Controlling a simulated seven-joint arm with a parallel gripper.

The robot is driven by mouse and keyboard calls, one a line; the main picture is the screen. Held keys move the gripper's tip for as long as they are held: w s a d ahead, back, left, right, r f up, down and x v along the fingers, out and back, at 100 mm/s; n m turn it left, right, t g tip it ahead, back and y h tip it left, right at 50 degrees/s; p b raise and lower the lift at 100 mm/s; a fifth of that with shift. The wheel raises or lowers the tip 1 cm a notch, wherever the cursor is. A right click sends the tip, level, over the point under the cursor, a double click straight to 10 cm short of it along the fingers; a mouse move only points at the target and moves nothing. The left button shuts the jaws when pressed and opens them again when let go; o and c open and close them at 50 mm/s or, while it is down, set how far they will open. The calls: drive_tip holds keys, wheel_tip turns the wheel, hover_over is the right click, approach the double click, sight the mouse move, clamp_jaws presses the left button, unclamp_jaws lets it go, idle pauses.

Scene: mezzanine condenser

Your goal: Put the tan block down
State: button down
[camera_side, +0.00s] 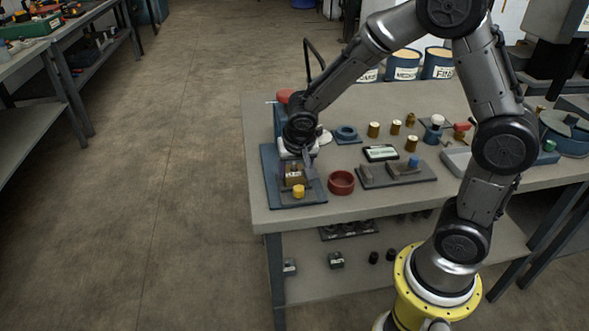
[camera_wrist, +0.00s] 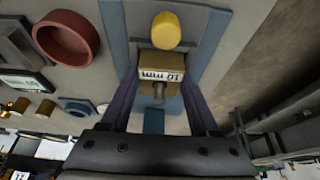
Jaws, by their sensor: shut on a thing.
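The tan block (camera_wrist: 160,74), marked "10 mm", is between the two dark fingers of my gripper (camera_wrist: 160,98) in the wrist view. My gripper is shut on it. In the side view the tan block (camera_side: 294,175) shows below my gripper (camera_side: 297,163), low over a blue-grey stand (camera_side: 313,197) at the table's left end. I cannot tell whether its underside touches the stand. A yellow knob (camera_side: 298,191) sits just in front of the block; the wrist view shows the yellow knob (camera_wrist: 166,30) beyond it.
A red ring-shaped bowl (camera_side: 341,182) stands right of the stand. A dark fixture plate (camera_side: 397,173), a display box (camera_side: 381,153), a blue ring (camera_side: 346,133) and several brass cylinders (camera_side: 374,129) lie farther right. The table's left edge (camera_side: 250,180) is close to the stand.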

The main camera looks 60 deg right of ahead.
drive_tip(key=shift+f, duration=0.1)
drive_tip(key=shift+s+f, duration=0.1)
drive_tip(key=shift+f, duration=0.4)
drive_tip(key=shift+c, duration=2.2)
unclamp_jaws()
drive_tip(key=shift+f, duration=0.1)
drive_tip(key=o, duration=0.3)
drive_tip(key=shift+s+f, duration=0.1)
drive_tip(key=shift+s, duration=0.05)
drive_tip(key=w+v, duration=0.1)
drive_tip(key=v, duration=1.1)
drive_tip(key=s+r+n+y, duration=0.1)
drive_tip(key=s+n, duration=0.2)
drive_tip(key=s, duration=0.3)
drive_tip(key=s+r+n+t+y, duration=0.1)
drive_tip(key=s+r+n, duration=0.1)
drive_tip(key=s, duration=0.4)
drive_tip(key=s+a+r+n+t+y, duration=0.1)
drive_tip(key=s+r+n, duration=0.1)
drive_tip(key=s+n, duration=0.2)
drive_tip(key=shift+s+a+r, duration=0.1)
drive_tip(key=shift+s+r, duration=0.1)
drive_tip(key=shift+s, duration=1.1)
